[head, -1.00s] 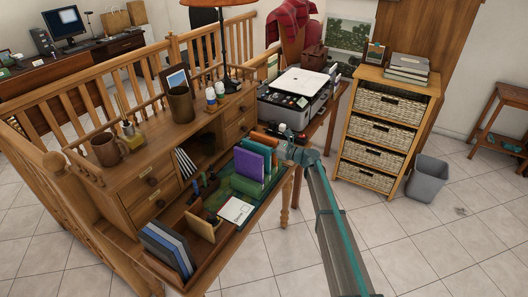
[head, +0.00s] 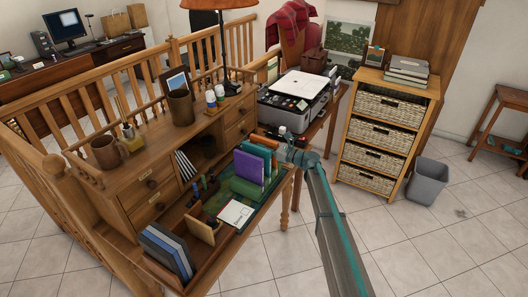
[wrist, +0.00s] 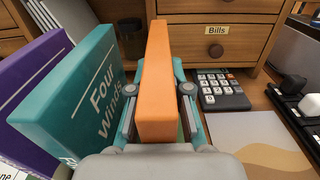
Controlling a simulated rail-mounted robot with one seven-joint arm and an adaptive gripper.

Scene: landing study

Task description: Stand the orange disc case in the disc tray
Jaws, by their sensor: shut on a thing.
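The orange disc case (wrist: 156,75) is upright between the fingers of my gripper (wrist: 157,104), its narrow edge facing the wrist camera. It shows in the head view (head: 266,141) as a thin strip at the tip of my gripper (head: 283,151). A teal case (wrist: 75,95) marked "Four Winds" stands just left of the gripper, with a purple case (wrist: 32,85) beyond it.
A calculator (wrist: 222,90) and a pale sheet (wrist: 255,140) lie right of the gripper. A drawer labelled "Bills" (wrist: 216,40) is behind. Blue binders (head: 168,248) stand at the desk's front left. A printer (head: 298,97) is behind the desk's right side.

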